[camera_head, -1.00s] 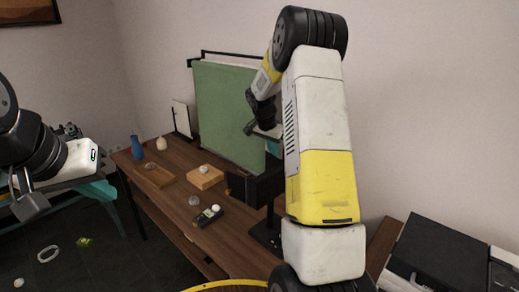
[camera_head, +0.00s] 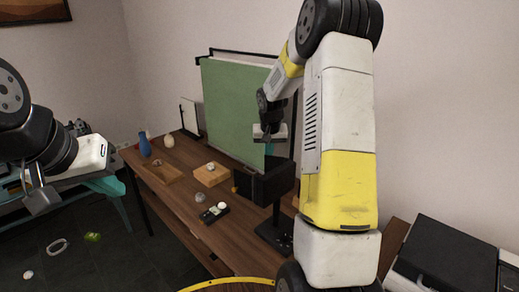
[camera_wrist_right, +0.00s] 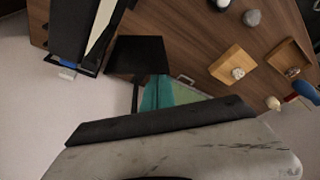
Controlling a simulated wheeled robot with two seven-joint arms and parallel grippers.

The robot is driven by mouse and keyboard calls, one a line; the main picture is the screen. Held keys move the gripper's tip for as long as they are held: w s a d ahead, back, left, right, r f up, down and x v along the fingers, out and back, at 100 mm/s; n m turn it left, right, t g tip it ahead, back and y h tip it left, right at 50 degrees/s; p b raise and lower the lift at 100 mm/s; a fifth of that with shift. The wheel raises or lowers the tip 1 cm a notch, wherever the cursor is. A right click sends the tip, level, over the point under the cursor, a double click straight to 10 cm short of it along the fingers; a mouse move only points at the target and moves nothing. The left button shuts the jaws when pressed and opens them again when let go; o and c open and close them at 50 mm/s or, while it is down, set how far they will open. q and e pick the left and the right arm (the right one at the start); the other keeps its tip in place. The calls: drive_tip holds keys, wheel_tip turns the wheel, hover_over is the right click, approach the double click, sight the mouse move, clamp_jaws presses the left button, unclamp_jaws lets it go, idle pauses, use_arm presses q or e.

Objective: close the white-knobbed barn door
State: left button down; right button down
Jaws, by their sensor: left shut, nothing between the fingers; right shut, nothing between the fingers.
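The black box-shaped fixture (camera_head: 270,187) with dark flaps stands on a black stand at the right part of the wooden table. In the right wrist view a dark square panel (camera_wrist_right: 140,57) and a long dark flap show, with a small white knob (camera_wrist_right: 67,75) at the flap's lower end. I cannot tell how far that flap stands from closed. My right gripper (camera_head: 269,136) is shut and empty, just above the fixture and in front of the green panel. My left gripper (camera_head: 40,200) is shut and empty at the far left, away from the table.
A green panel (camera_head: 233,110) hangs behind the fixture. A blue vase (camera_head: 145,145), a wooden tray (camera_head: 162,172), a wooden block (camera_head: 211,174) and a dark device (camera_head: 215,213) stand on the table (camera_head: 185,200). A black-topped unit (camera_head: 445,255) is at the right.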

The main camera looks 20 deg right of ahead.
sight(267, 163)
drive_tip(key=s+a+n+y, duration=0.3)
drive_tip(key=s+n, duration=0.3)
drive_tip(key=n, duration=0.4)
drive_tip(key=shift+g, duration=0.3)
drive_tip(key=shift+s, duration=0.2)
idle(0.4)
drive_tip(key=shift+d, duration=0.15)
